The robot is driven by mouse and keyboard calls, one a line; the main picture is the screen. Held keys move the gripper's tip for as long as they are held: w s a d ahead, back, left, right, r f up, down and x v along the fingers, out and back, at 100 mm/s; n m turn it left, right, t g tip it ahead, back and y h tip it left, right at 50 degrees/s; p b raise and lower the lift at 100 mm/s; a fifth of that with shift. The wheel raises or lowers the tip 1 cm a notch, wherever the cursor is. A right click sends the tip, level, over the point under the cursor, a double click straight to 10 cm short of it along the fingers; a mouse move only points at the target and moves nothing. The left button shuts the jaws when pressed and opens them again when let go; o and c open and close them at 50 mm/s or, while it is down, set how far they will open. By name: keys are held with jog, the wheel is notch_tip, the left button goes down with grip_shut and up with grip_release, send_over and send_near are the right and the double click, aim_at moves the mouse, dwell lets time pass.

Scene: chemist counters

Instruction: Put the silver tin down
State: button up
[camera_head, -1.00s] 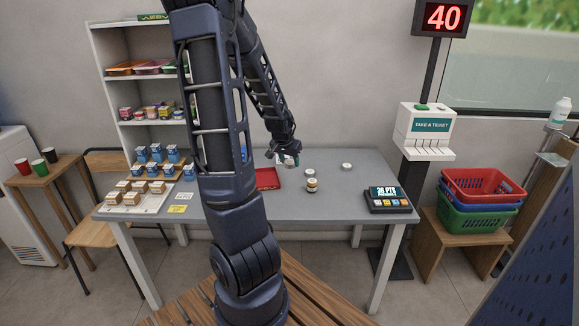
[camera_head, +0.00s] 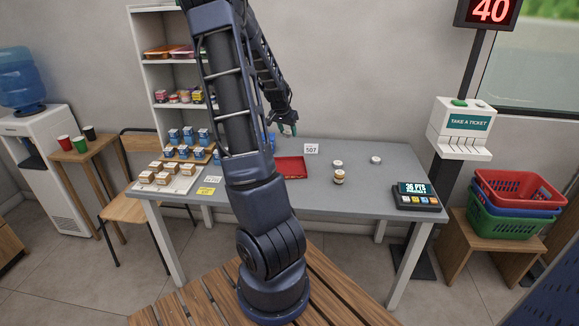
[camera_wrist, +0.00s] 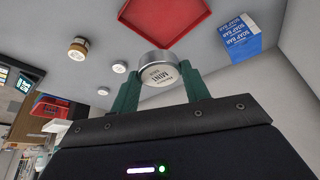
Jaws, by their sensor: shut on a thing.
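My gripper (camera_wrist: 163,88) is shut on a silver tin (camera_wrist: 158,73) with a pale lid lettered "MINT". In the wrist view the tin sits between the green fingertips, with the red tray (camera_wrist: 188,12) beyond it. In the head view my gripper (camera_head: 288,127) is raised over the back of the grey counter (camera_head: 255,196), behind the red tray (camera_head: 291,168). I cannot make out the held tin there. Whether the tin touches anything is not clear.
A blue soap box (camera_wrist: 239,38) stands beside the tray. A payment terminal (camera_head: 418,196) is at the right end. The front middle is clear.

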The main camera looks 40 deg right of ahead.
aim_at(287, 172)
jog(key=shift+w+a+f, duration=0.15)
jog(key=shift+w, duration=0.4)
jog(key=shift+w+f, duration=0.15)
jog(key=shift+f, duration=0.2)
notch_tip(287, 172, down, 19)
jog(key=shift+f, duration=0.1)
jog(key=shift+f, duration=0.15)
jog(key=o, duration=1)
